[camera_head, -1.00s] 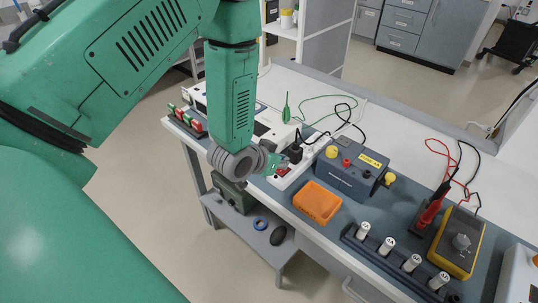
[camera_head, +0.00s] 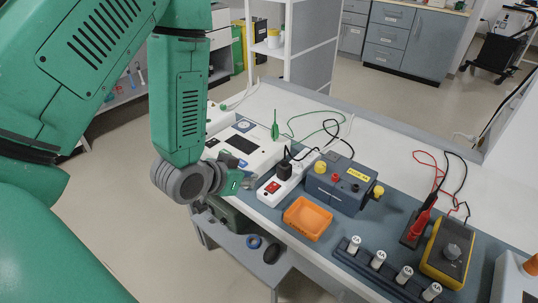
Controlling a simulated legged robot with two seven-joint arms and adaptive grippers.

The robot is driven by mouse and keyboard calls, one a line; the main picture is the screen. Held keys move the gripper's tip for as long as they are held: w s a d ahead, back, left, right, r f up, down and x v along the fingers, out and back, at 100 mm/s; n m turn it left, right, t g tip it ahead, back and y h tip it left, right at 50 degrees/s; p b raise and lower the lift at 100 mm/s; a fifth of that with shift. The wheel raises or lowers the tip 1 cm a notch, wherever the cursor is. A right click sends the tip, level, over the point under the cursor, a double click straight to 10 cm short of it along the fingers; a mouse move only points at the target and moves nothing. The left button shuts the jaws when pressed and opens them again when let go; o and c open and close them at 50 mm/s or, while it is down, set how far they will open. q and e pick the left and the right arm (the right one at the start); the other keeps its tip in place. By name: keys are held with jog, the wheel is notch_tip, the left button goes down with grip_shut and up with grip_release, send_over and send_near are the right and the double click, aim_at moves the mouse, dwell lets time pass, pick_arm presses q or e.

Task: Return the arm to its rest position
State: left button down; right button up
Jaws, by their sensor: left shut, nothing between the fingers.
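My left arm, green with a grey wrist, comes in from the left. Its gripper (camera_head: 243,182) is small in the picture, shut and empty, over the bench's front edge just left of the white power strip (camera_head: 281,184). It appears apart from the strip, though the exact gap is hard to tell. My right gripper is out of view.
On the bench (camera_head: 285,100) are an orange tray (camera_head: 307,218), a dark box with yellow knobs (camera_head: 340,184), a rack of white cylinders (camera_head: 380,262), a yellow meter (camera_head: 447,253) and a white device (camera_head: 244,145). A lower shelf (camera_head: 236,253) holds a tape roll. Floor is clear in front.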

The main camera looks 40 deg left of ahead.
pick_arm(q)
jog(key=shift+a, duration=0.1)
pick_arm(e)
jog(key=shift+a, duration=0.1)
pick_arm(q)
jog(key=s+d+f+g+b, duration=0.1)
jog(key=s+d+f+g, duration=0.1)
jog(key=s+f+g, duration=0.3)
jog(key=s+d+f+g+y+b, duration=0.1)
jog(key=s+d+f+g, duration=0.2)
jog(key=s+f, duration=1.1)
jog(key=shift+s+f+g, duration=0.25)
jog(key=shift+s+g, duration=0.65)
jog(key=shift+s, duration=0.3)
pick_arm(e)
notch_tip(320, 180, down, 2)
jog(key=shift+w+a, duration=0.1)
